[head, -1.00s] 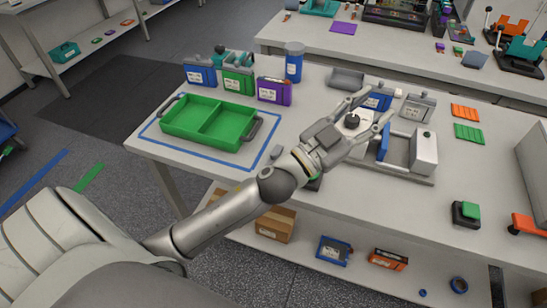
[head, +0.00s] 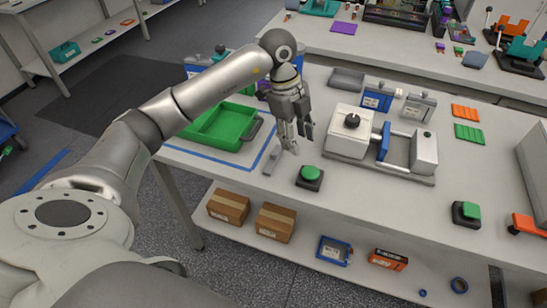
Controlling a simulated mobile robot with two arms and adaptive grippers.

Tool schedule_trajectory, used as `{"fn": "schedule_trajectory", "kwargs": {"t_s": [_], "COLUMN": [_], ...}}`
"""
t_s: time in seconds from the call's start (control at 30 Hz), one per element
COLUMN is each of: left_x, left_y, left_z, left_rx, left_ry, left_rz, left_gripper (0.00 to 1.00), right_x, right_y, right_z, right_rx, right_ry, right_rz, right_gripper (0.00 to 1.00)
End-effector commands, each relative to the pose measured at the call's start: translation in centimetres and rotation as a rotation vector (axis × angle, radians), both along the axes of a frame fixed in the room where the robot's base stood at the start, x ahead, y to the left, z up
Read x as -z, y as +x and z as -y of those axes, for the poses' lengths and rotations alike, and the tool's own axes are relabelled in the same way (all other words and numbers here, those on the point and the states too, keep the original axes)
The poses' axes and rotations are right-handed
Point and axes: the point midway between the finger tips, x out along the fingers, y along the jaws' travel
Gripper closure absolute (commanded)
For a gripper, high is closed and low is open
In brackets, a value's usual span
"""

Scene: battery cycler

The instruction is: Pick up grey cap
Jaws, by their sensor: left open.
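A small grey piece (head: 271,161), which looks like the grey cap, lies on the white table beside the blue tape outline. My left gripper (head: 297,143) points down just to the right of it and slightly behind it. Its fingers are spread and I see nothing between them. The fingertips look close to the table top, but I cannot tell the exact gap. My right gripper is not in view.
A green tray (head: 208,138) stands left of the gripper, partly behind my arm. A green button on a dark base (head: 310,177) sits just in front and right. A device with a black knob and blue plate (head: 347,147) stands to the right. The front table edge is near.

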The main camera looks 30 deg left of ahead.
Motion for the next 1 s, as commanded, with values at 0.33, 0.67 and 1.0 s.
{"fn": "schedule_trajectory", "kwargs": {"t_s": [0.33,0.67,1.0], "left_x": [-0.6,3.6,7.8], "left_y": [-0.7,-0.6,-0.2], "left_z": [-7.1,-6.9,-6.6], "left_rx": [-0.197,-0.194,-0.192], "left_ry": [0.228,0.225,0.222], "left_rz": [-0.091,-0.086,-0.087], "left_gripper": [0.59,0.59,0.59], "right_x": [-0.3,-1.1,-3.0], "right_y": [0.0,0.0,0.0], "right_z": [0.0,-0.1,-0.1], "right_rx": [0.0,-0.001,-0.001], "right_ry": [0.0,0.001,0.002], "right_rz": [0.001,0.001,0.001], "right_gripper": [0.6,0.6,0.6]}}
